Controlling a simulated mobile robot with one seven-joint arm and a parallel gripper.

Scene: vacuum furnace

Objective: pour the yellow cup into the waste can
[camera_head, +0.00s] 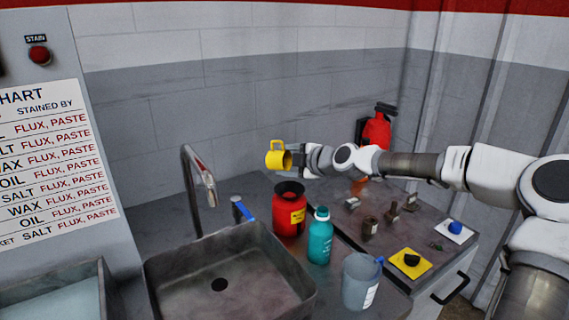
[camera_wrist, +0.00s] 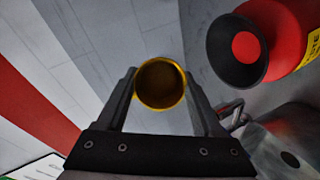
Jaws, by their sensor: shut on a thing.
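The yellow cup (camera_head: 276,159) is held in the air by my gripper (camera_head: 294,158), above and slightly left of the red can. In the wrist view the cup (camera_wrist: 161,84) sits between the two fingers of my gripper (camera_wrist: 163,88), with its round rim facing the camera and a dark brown inside. I cannot tell how full it is. The waste can appears to be the red can (camera_head: 289,216) with a black funnel top and yellow label. In the wrist view the can (camera_wrist: 285,38) is at upper right, apart from the cup.
A sink (camera_head: 228,277) with a faucet (camera_head: 199,178) is at left. A teal bottle (camera_head: 320,240) and a grey pitcher (camera_head: 360,284) stand right of the can. Small items crowd the right counter, including a yellow pad (camera_head: 425,268). A red extinguisher (camera_head: 376,133) is behind my arm.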

